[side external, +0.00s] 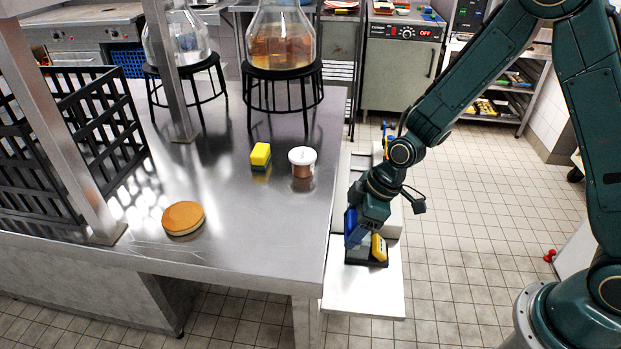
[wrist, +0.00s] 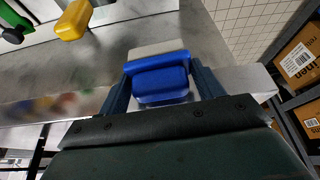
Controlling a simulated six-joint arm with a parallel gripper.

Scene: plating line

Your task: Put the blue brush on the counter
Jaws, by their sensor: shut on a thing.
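The blue brush shows in the wrist view (wrist: 160,80), a blue block with a pale grey strip along its far edge. My gripper (wrist: 162,88) is shut on it, one finger at each side. In the side view my gripper (side external: 359,232) points down beside the counter's right edge, over a low white stand. The blue of the brush (side external: 351,222) shows at its left side, partly hidden. The counter (side external: 245,225) is a shiny steel top left of my gripper. I cannot tell whether the brush touches anything below.
A yellow item (side external: 379,247) is close by my gripper on a dark tray on the white stand (side external: 362,290). The counter bears a sponge (side external: 260,154), a lidded jar (side external: 302,160), a round cake-like item (side external: 183,218), flasks on black stands and a black rack. Its front right is clear.

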